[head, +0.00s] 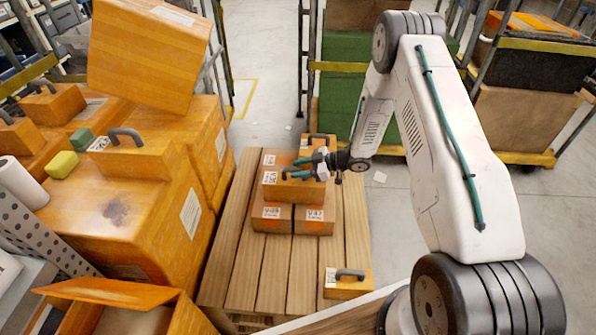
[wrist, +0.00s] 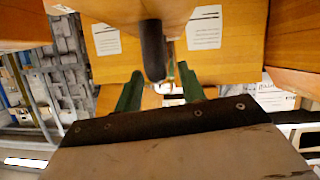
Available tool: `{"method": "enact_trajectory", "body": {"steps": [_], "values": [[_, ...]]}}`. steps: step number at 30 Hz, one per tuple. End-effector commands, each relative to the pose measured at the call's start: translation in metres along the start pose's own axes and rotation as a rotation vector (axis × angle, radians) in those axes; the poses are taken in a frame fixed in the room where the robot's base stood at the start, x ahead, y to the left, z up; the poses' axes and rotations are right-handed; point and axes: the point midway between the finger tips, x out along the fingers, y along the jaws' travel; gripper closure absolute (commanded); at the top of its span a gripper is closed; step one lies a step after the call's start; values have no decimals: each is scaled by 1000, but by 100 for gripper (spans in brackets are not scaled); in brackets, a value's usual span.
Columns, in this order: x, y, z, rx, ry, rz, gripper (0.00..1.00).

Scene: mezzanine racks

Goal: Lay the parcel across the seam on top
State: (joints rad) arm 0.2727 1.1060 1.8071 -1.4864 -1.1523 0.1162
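A small orange parcel (head: 290,189) with a white label sits on top of the stack on the pallet. It lies over the seam between two lower boxes, a left one (head: 271,219) and a right one (head: 314,221); whether it rests fully flat is hard to tell. My gripper (head: 296,168) is at the top of this parcel, its green fingers apart. The fingers partly hide the parcel's top.
The wooden pallet (head: 243,262) has bare slats around the stack. Another handled parcel (head: 347,284) lies at its front right, and one (head: 320,143) stands behind the stack. Large orange boxes (head: 150,215) crowd the left. Loaded carts (head: 525,115) stand at the back right.

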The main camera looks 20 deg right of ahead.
Motion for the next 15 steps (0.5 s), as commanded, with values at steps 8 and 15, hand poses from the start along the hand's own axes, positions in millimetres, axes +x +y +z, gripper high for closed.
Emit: {"method": "enact_trajectory", "body": {"steps": [8,15], "values": [[-63,1,2,3,-1,6,60],[-104,0,2,3,0,4,60]]}}
